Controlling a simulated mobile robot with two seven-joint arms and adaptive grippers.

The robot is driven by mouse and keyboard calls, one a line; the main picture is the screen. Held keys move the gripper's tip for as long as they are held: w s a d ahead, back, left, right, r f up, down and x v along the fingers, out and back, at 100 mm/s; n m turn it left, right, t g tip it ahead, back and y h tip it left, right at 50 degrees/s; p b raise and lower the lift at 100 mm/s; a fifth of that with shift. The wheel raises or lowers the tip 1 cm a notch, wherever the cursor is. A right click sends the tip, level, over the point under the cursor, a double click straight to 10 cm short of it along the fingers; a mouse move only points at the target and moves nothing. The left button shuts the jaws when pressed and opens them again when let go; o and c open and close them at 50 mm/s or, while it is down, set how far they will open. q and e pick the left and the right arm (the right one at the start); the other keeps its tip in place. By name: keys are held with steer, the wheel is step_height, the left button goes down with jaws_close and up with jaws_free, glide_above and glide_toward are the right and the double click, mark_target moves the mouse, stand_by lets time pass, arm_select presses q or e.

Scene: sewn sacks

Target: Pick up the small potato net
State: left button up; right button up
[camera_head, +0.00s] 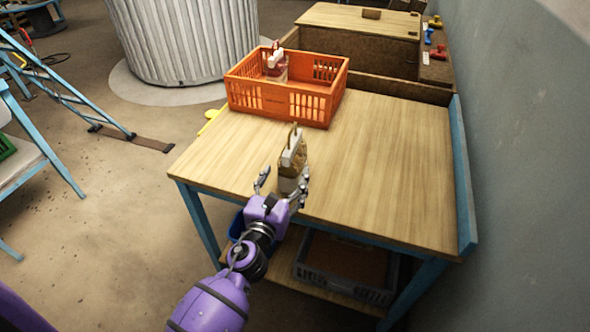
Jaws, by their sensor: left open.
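The small potato net (292,172) stands upright near the front edge of the wooden table. It looks tan-brown, with a white band and a loop at its top. My left gripper (283,180) is open, with one finger to the left of the net and the other at its right side. The gripper hides the lower part of the net, and I cannot tell whether the fingers touch it. My right gripper is not in view.
An orange crate (262,97) at the table's back left holds another sack (275,68) with a white top. The wooden table (390,165) is clear on the right, up to a blue side rail (462,170). A grey crate (345,275) sits on the lower shelf.

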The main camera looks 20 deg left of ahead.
mark_target(293, 159)
arm_select(q)
steer(key=w, duration=0.7)
steer(key=shift+w+a+f, duration=0.15)
steer(key=shift+w, duration=0.05)
steer(key=shift+c, duration=0.5)
steer(key=c, duration=1.7)
